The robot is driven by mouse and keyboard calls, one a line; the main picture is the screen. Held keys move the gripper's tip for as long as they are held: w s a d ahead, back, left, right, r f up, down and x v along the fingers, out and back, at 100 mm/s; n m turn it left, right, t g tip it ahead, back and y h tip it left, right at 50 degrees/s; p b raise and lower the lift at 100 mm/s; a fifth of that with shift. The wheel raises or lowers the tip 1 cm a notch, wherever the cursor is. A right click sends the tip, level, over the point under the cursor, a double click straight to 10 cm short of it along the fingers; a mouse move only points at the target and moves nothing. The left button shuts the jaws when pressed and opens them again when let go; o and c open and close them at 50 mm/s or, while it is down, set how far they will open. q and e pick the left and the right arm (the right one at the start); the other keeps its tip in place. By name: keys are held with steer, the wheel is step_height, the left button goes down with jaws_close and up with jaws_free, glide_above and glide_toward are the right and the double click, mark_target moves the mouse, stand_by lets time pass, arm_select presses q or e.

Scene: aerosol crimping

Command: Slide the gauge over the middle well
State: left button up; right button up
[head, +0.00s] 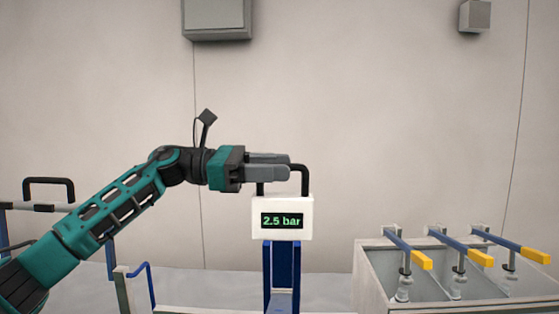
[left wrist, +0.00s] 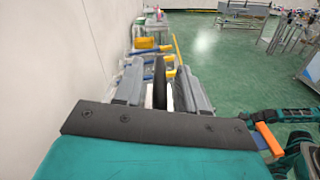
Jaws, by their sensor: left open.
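The gauge (head: 283,206) is a white box with a green "2.5 bar" readout and a black handle on top, above a blue upright. My left gripper (head: 280,170) is open at the handle. In the left wrist view, the black handle (left wrist: 159,80) stands between the two grey fingers of my left gripper (left wrist: 160,90); I cannot tell whether they touch it. In the head view, the grey open box (head: 385,272) at the right has three compartments, each under a blue lever with a yellow grip; the middle lever (head: 455,243) shows. The gauge is left of this box.
A black handle on a frame (head: 48,188) stands at the far left, with a blue bent rail (head: 141,272) near it. A pale wall is behind. Yellow-gripped levers (left wrist: 152,53) lie beyond the fingers in the wrist view, with green floor (left wrist: 220,70) to the right.

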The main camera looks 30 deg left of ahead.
arm_select(q)
steer(key=shift+w+d, duration=0.25)
steer(key=shift+d, duration=0.25)
steer(key=shift+r, duration=0.1)
jaws_close()
steer(key=shift+a, duration=0.1)
